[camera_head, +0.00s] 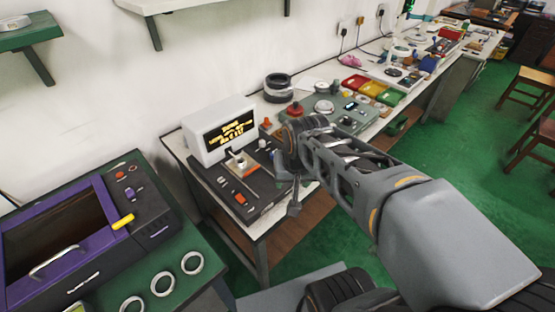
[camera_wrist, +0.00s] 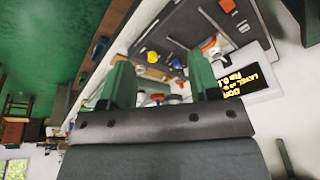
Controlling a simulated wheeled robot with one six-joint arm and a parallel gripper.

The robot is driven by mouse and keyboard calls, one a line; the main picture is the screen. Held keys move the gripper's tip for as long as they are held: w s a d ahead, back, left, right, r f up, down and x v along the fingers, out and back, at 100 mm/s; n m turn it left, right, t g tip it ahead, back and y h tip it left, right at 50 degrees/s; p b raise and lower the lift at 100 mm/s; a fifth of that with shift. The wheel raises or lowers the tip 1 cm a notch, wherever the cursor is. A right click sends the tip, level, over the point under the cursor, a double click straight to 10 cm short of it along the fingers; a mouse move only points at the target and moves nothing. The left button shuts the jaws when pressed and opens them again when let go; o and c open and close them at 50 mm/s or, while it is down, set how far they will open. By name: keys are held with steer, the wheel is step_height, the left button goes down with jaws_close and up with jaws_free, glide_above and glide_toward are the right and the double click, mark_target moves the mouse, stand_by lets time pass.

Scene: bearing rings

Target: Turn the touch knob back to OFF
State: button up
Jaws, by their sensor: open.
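A dark control panel (camera_head: 265,197) lies on the white bench in front of a white box with a lit display (camera_head: 231,130). The panel carries several small controls, including an orange one (camera_head: 240,198). I cannot tell which control is the touch knob or how it is turned. My gripper (camera_head: 293,194) is near the panel's right edge, partly hidden by my arm. In the wrist view its two green fingers are apart with nothing held between them (camera_wrist: 161,70). Yellow (camera_wrist: 152,57) and orange (camera_wrist: 208,43) parts show beyond them. The display (camera_wrist: 243,80) shows there too, upside down.
Farther along the bench are a grey-green box (camera_head: 330,112), a dark ring stack (camera_head: 278,87) and colored bins (camera_head: 372,89).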

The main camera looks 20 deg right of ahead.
steer(key=w+d+f+m+g+p, duration=0.15)
steer(key=w+d+m, duration=0.25)
steer(key=w+m, duration=0.5)
steer(key=w+d+f+m+g+p, duration=0.1)
steer(key=w+d+m+g, duration=0.1)
steer(key=w+d+m, duration=0.55)
steer(key=shift+m, duration=0.65)
steer(key=w+f, duration=0.1)
steer(key=f, duration=0.3)
steer(key=w+a+f, duration=0.1)
steer(key=f, duration=0.3)
steer(key=w+a+f, duration=0.1)
steer(key=f, duration=0.3)
steer(key=shift+w+a+f+p, duration=0.15)
steer(key=shift+a+f+p, duration=0.15)
steer(key=shift+f, duration=0.95)
steer(key=c, duration=0.9)
